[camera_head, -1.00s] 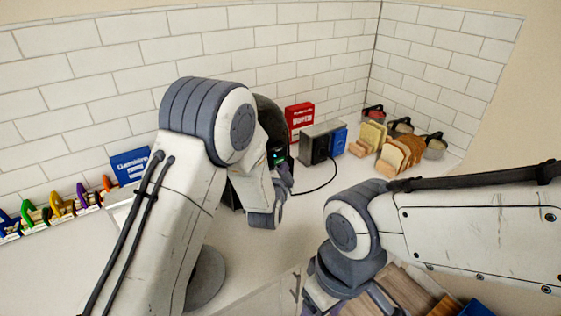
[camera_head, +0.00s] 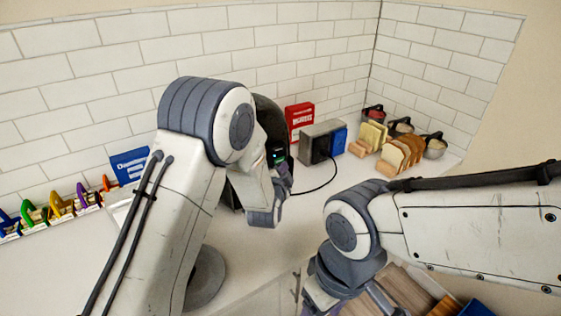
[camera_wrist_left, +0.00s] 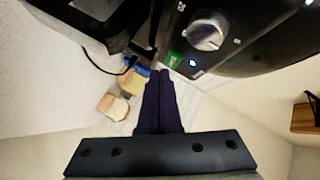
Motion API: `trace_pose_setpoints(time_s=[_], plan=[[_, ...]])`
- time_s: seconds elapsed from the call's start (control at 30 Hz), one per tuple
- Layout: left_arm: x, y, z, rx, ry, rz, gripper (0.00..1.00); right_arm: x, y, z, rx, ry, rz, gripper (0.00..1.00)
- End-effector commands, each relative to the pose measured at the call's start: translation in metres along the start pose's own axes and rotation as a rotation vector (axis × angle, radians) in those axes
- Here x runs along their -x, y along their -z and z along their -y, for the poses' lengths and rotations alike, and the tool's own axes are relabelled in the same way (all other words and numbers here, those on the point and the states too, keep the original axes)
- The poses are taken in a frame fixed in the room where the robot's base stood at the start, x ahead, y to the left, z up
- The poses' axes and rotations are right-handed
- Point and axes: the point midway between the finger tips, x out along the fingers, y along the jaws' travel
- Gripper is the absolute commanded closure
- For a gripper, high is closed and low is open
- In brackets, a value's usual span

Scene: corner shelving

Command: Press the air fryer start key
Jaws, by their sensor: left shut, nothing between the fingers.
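The black air fryer (camera_head: 267,118) stands on the counter, mostly hidden behind my left arm in the head view. In the left wrist view, the air fryer (camera_wrist_left: 255,45) fills the upper right. Its silver knob (camera_wrist_left: 207,30) shows there, with a small blue-lit key (camera_wrist_left: 192,62) beside a green lit patch (camera_wrist_left: 174,57). My left gripper (camera_wrist_left: 160,73) is shut and empty, its tips just left of and below the lit key. I cannot tell whether they touch the panel. In the head view, the left gripper (camera_head: 283,180) is partly hidden near the front of the air fryer. My right gripper's fingers are out of view.
A grey toaster-like box (camera_head: 318,138) with a black cord stands right of the air fryer, near a red box (camera_head: 299,117) and blue box (camera_head: 339,141). Bread slices (camera_head: 396,155) and pots stand in the corner. Coloured items line the left wall. The front counter is clear.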

Motion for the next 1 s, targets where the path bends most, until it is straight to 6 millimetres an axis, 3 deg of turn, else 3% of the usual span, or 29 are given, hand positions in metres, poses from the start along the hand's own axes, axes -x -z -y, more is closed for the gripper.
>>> trace_pose_setpoints(time_s=[1.0], plan=[[-0.0077,-0.0060,0.0059,0.001,0.001,0.000,1.00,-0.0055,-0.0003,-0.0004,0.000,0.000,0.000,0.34]])
